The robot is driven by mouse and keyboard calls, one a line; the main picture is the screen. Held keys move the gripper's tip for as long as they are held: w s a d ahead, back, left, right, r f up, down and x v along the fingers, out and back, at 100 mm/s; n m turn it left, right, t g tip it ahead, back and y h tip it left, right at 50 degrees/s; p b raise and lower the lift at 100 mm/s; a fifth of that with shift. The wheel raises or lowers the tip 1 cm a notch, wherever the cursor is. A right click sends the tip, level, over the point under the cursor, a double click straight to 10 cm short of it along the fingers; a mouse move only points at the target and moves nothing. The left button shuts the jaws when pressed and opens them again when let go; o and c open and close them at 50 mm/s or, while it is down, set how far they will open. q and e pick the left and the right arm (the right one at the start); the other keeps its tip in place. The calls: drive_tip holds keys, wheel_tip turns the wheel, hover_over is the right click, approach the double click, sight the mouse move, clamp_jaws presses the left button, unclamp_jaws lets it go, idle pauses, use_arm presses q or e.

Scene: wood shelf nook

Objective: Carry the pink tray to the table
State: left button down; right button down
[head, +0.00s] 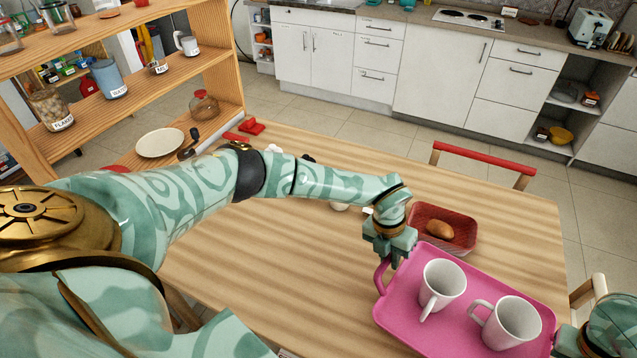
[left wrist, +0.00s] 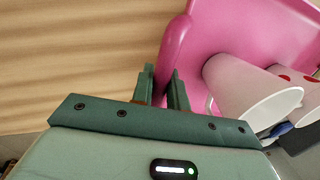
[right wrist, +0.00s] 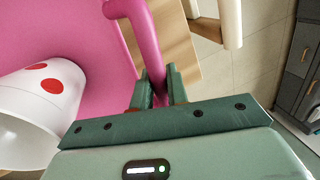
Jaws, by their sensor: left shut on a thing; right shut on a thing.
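The pink tray (head: 400,315) is at the right of the head view, over the right end of the wooden table (head: 230,265). Two white mugs (head: 440,285) (head: 515,325) stand upright on it. My left gripper (head: 390,257) is shut on the tray's left handle, which shows between its fingers in the left wrist view (left wrist: 164,75). My right gripper (right wrist: 158,82) is shut on the opposite handle; in the head view it is mostly cut off at the lower right corner. Whether the tray touches the tabletop I cannot tell.
A red basket (head: 468,218) with a bun (head: 440,230) sits just behind the tray. A red-backed chair (head: 480,155) stands at the far side. A wooden shelf (head: 150,90) with jars and cups is at the left. The table's left and middle are mostly clear.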

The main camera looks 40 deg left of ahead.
use_arm(q)
drive_tip(key=shift+w, duration=0.1)
use_arm(e)
drive_tip(key=shift+w, duration=0.1)
